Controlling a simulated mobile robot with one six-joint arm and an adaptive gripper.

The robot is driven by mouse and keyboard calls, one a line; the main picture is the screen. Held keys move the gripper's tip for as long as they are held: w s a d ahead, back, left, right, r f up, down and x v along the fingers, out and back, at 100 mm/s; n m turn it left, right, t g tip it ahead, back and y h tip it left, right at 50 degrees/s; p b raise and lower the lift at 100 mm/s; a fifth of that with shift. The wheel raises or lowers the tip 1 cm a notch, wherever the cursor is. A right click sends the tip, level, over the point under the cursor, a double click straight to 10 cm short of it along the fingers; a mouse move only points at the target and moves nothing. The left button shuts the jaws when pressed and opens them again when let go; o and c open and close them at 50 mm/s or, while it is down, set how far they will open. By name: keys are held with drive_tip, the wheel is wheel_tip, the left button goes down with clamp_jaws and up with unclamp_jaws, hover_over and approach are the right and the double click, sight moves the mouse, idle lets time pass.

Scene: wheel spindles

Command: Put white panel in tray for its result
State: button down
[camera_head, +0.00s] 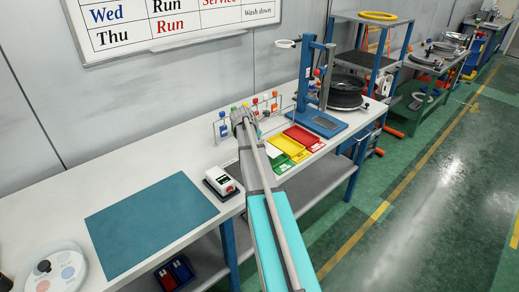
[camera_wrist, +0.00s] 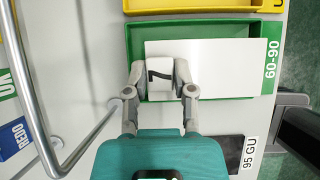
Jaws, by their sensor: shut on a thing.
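A white panel (camera_wrist: 222,66) shows in the wrist view, with a small pale block bearing a black mark at its left end. My gripper (camera_wrist: 160,80) has its two grey fingers shut on that block. The panel lies across a green tray (camera_wrist: 133,30), covering much of its inside and reaching past its right edge. Whether the panel touches the tray or hovers above it I cannot tell. A green label reading 60-90 (camera_wrist: 271,58) is right of the tray.
A yellow tray (camera_head: 283,146) and a red tray (camera_head: 303,137) are beside the green one. A rack of coloured tags (camera_wrist: 8,85) and bent metal rods stand at the wrist view's left. A white meter (camera_head: 221,180) and a teal mat (camera_head: 150,224) lie nearer on the bench.

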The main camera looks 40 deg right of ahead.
drive_tip(key=shift+w+d+f+b, duration=0.2)
drive_tip(key=shift+f+b, duration=0.2)
drive_tip(key=shift+w+d+f+b, duration=0.15)
drive_tip(key=shift+f+b, duration=1.45)
drive_tip(key=shift+f, duration=0.1)
drive_tip(key=c, duration=0.7)
unclamp_jaws()
drive_tip(key=shift+r, duration=0.2)
drive_tip(key=p+v, duration=0.5)
drive_tip(key=shift+s+a+r, duration=0.1)
drive_tip(key=shift+a+r, duration=0.1)
drive_tip(key=shift+r, duration=0.15)
drive_tip(key=shift+p+v, duration=2.6)
drive_tip(key=shift+v, duration=0.5)
